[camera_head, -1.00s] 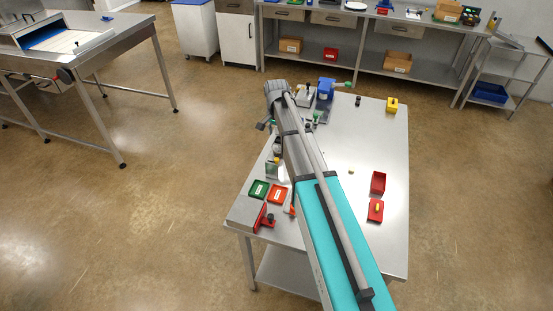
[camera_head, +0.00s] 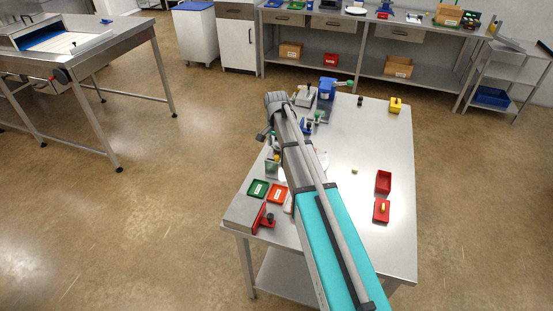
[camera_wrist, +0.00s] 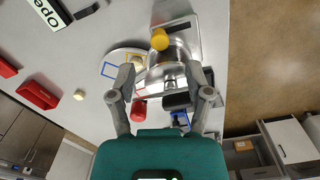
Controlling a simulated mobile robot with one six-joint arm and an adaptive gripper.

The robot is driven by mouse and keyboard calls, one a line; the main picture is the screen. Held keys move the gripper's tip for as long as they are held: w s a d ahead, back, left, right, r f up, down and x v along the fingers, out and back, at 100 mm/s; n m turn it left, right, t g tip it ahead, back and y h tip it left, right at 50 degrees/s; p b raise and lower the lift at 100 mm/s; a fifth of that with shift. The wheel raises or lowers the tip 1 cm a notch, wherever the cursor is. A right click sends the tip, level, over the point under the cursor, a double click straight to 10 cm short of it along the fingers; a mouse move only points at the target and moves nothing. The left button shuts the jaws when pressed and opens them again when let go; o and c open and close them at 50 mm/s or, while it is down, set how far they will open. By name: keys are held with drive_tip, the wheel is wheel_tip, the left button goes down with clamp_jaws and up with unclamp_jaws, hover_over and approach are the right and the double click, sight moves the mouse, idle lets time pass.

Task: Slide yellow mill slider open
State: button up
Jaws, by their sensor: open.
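In the wrist view, a yellow round knob (camera_wrist: 159,39) sits on a silver metal device (camera_wrist: 180,50) near the table edge; it looks like the yellow mill slider, but the slide itself is not clear. My gripper (camera_wrist: 162,80) is open, its two fingers apart on either side of the device's lower part. The knob lies beyond the fingertips, slightly left of the middle between them. Nothing is visibly held, and I cannot tell whether a finger touches the device. In the head view, my arm hides the gripper and most of the device.
A white plate (camera_wrist: 113,56) with blue and yellow squares lies left of the fingers. Red trays (camera_head: 383,182) and a small pale cube (camera_head: 354,170) stand right of my arm. The table's right half is largely clear.

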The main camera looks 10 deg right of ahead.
sight(277, 156)
drive_tip(key=shift+f+b, duration=2.2)
drive_tip(key=shift+f, duration=0.25)
clamp_jaws()
